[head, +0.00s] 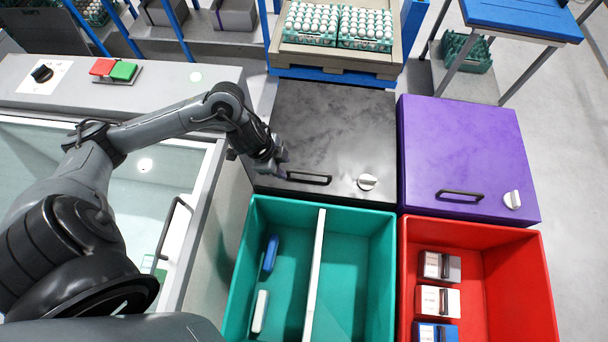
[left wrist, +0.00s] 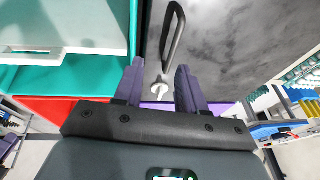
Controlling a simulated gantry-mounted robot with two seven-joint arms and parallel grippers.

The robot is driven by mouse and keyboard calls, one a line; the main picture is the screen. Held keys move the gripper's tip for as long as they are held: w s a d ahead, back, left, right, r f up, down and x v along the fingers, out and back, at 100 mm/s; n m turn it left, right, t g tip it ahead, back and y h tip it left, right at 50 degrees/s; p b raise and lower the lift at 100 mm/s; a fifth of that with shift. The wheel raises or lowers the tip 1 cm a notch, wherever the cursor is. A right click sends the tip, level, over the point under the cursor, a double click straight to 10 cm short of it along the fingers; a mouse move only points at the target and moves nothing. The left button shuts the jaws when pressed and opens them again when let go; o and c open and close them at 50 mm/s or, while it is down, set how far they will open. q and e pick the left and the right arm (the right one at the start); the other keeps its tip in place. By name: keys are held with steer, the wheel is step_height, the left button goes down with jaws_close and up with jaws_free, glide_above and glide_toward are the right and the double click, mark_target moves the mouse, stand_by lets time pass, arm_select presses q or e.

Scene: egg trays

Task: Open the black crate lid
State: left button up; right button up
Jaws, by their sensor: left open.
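The black crate lid (head: 330,125) is shut flat in the middle of the head view. Its dark bar handle (head: 308,177) lies near its front edge, with a light round knob (head: 367,182) to the right. My left gripper (head: 279,164) is over the lid's front left part, just left of the handle. In the left wrist view its two purple fingers (left wrist: 159,82) are apart with nothing between them. The handle (left wrist: 173,36) shows beyond the fingertips, and the knob (left wrist: 160,91) shows in the gap behind. My right gripper is not in view.
A purple lid (head: 465,150) with its own handle is to the right. An open teal crate (head: 262,215) with a divider and an open red crate (head: 500,240) are in front. Egg trays (head: 337,42) stand behind. A grey counter (head: 200,78) is at left.

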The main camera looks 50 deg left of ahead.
mark_target(312, 173)
arm_select(q)
steer(key=shift+t, duration=0.5)
steer(key=w+d+f+b, duration=0.1)
steer(key=w+f+b, duration=0.1)
steer(key=f, duration=0.1)
steer(key=w+d+f+b, duration=0.1)
steer(key=w+f+b, duration=0.1)
steer(key=w+f, duration=0.1)
steer(key=w+d+f+b, duration=0.1)
steer(key=w+f+b, duration=0.1)
steer(key=f+b, duration=0.1)
steer(key=shift+w+f, duration=0.2)
steer(key=shift+w, duration=0.1)
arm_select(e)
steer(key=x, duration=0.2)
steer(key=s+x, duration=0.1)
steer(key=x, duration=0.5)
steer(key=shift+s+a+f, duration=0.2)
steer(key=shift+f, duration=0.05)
arm_select(q)
steer(key=shift+w+d+f, duration=0.15)
steer(key=shift+w+f, duration=0.15)
steer(key=shift+f, duration=0.3)
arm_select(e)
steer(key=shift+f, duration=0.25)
arm_select(q)
jaws_close()
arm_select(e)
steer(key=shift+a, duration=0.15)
